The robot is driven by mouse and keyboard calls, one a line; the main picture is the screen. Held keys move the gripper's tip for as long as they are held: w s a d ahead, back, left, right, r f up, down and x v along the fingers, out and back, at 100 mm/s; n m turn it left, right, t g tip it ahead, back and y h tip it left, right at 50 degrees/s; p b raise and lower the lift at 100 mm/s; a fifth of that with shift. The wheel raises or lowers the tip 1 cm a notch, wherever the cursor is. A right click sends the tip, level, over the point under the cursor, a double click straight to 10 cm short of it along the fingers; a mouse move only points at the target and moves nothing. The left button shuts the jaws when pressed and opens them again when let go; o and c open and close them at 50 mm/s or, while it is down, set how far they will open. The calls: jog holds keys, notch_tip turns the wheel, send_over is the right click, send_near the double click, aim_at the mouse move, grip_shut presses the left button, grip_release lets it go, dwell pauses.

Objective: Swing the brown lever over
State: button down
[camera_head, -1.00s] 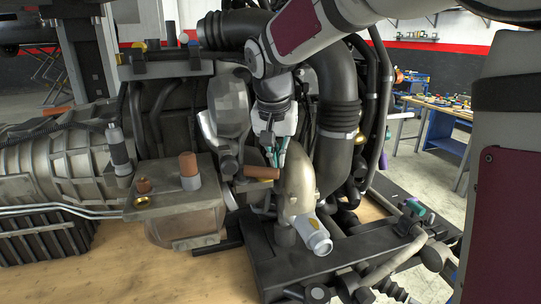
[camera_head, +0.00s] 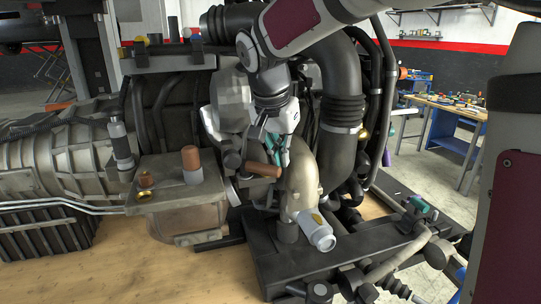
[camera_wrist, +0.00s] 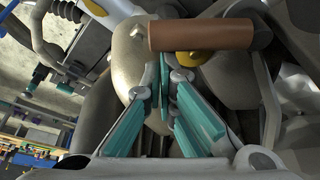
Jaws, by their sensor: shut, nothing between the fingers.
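The brown lever (camera_head: 263,170) is a short brown cylinder in front of the engine, beside the beige curved pipe (camera_head: 300,185). In the head view it slants slightly down to the right. In the wrist view the brown lever (camera_wrist: 205,36) lies across the upper middle, with a grey arm at its right end. My gripper (camera_head: 278,160) has teal fingers and hangs just behind the lever's right end. In the wrist view my gripper (camera_wrist: 165,75) is shut and empty, its tips close to the lever's left part. I cannot tell whether they touch it.
A thick black hose (camera_head: 341,115) rises to the right of my gripper. A grey block with an upright brown-topped post (camera_head: 191,160) stands at the left. A silver tube end (camera_head: 318,235) sticks out below the pipe. Blue workbenches (camera_head: 450,115) stand far right.

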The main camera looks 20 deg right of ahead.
jog(key=s+m, duration=0.1)
jog(key=a+m, duration=0.1)
jog(key=shift+s+a+m+g+h, duration=0.1)
jog(key=shift+s+m+g+h, duration=0.2)
jog(key=shift+s+m, duration=0.1)
jog(key=shift+s+a+m+g+h+p, duration=0.1)
jog(key=shift+s+a+m+g, duration=0.15)
jog(key=shift+s+a+m, duration=0.45)
jog(key=shift+s+a+m+g+h+p, duration=0.15)
jog(key=shift+s+a+m+g, duration=0.25)
jog(key=shift+m, duration=0.65)
jog(key=shift+s+a+m+g+h+p, duration=0.15)
jog(key=shift+s+a+m, duration=0.15)
jog(key=shift+a+m, duration=0.45)
